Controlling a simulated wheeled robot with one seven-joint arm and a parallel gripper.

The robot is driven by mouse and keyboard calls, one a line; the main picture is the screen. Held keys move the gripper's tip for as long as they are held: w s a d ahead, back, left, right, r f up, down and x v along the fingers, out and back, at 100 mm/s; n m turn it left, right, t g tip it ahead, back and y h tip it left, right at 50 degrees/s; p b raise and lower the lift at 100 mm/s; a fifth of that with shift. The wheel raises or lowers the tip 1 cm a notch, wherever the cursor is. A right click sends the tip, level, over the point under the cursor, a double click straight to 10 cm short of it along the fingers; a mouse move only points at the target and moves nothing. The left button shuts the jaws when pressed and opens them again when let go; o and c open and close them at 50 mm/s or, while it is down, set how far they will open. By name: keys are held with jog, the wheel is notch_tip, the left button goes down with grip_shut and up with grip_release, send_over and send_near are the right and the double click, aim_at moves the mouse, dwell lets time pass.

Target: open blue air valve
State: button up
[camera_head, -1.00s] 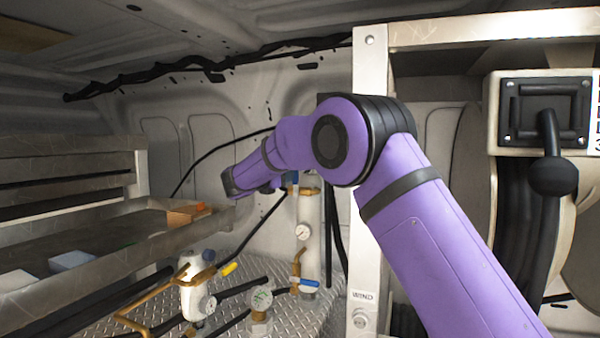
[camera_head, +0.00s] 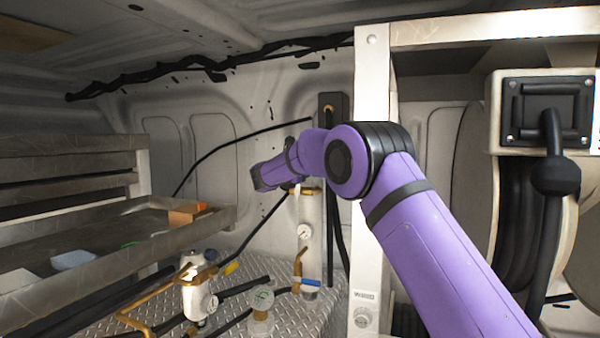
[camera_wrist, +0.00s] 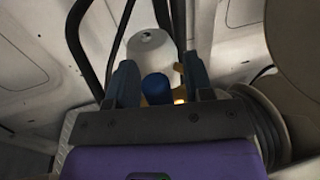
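In the wrist view, a blue valve handle (camera_wrist: 157,88) is seen end-on between the two dark fingers of my gripper (camera_wrist: 157,70). The fingers are apart, with a visible gap on each side of the handle, so the gripper is open. A white cylinder (camera_wrist: 150,48) stands just beyond the handle. In the head view, my purple arm reaches to the white upright air unit (camera_head: 305,215) with a round gauge and brass fittings. My gripper and the upper blue handle are mostly hidden there behind the arm. Another blue handle (camera_head: 310,283) shows low on the unit.
Metal shelves (camera_head: 120,245) are at left. A pale frame post (camera_head: 368,220) stands close right of the air unit. Black hoses run behind.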

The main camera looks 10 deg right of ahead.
grip_shut()
jog(key=shift+a, duration=0.2)
jog(key=w+a+f+n+t, duration=0.2)
jog(key=a+f+n, duration=0.1)
jog(key=n, duration=0.7)
jog(key=w+a+f+n+t+y, duration=0.1)
jog(key=w+a+f+n+t, duration=0.1)
jog(key=n, duration=0.8)
jog(key=shift+w+a+f, duration=0.2)
jog(key=shift+a+f, duration=0.25)
jog(key=shift+f, duration=0.65)
jog(key=shift+o, duration=0.2)
grip_release()
